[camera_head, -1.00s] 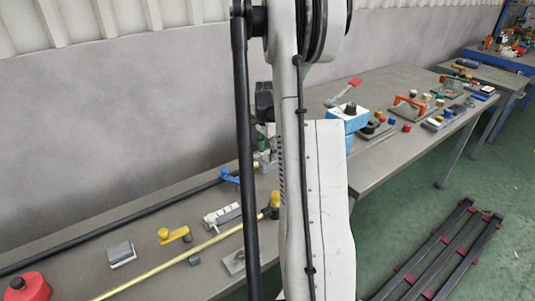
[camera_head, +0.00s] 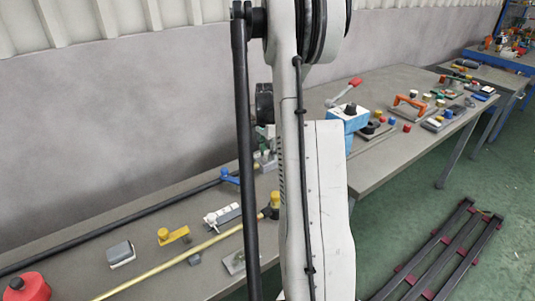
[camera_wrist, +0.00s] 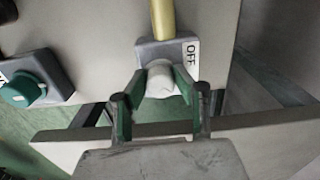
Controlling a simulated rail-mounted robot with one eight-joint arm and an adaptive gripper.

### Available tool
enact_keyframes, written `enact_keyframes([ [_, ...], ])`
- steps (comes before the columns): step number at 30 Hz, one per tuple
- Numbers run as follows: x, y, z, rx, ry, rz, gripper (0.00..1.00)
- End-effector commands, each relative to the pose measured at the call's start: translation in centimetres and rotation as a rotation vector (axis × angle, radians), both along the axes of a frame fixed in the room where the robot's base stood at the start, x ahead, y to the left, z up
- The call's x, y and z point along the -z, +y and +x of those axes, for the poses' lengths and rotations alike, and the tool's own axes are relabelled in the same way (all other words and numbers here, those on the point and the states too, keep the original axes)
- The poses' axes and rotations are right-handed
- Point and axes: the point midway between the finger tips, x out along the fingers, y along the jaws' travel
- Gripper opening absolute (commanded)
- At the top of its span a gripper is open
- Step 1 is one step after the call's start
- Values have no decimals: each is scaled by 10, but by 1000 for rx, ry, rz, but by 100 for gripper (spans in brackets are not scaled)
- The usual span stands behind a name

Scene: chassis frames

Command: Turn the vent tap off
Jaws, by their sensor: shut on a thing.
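In the wrist view a pale, whitish tap knob (camera_wrist: 161,76) sits on a grey block (camera_wrist: 146,50) at the end of a yellow pipe (camera_wrist: 163,20). A white label reading OFF (camera_wrist: 190,58) lies beside the knob on its right. My gripper (camera_wrist: 160,92) has its green-padded fingers on either side of the knob, shut on it. The fingertips hide part of the block. In the head view my arm hides the gripper and this knob.
A teal knob (camera_wrist: 27,88) on another grey block is at left in the wrist view. In the head view the bench holds a yellow-handled part (camera_head: 173,235), a red part (camera_head: 28,287) and a blue box (camera_head: 347,120). A dark rack (camera_head: 435,250) lies on the floor.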

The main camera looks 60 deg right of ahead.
Motion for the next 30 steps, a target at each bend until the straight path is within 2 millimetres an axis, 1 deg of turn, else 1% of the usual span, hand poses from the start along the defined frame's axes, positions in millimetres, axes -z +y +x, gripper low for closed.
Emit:
enact_keyframes([
  [8,1,0,-1,-154,0,0,0],
  [30,1,0,-3,-848,0,0,0],
])
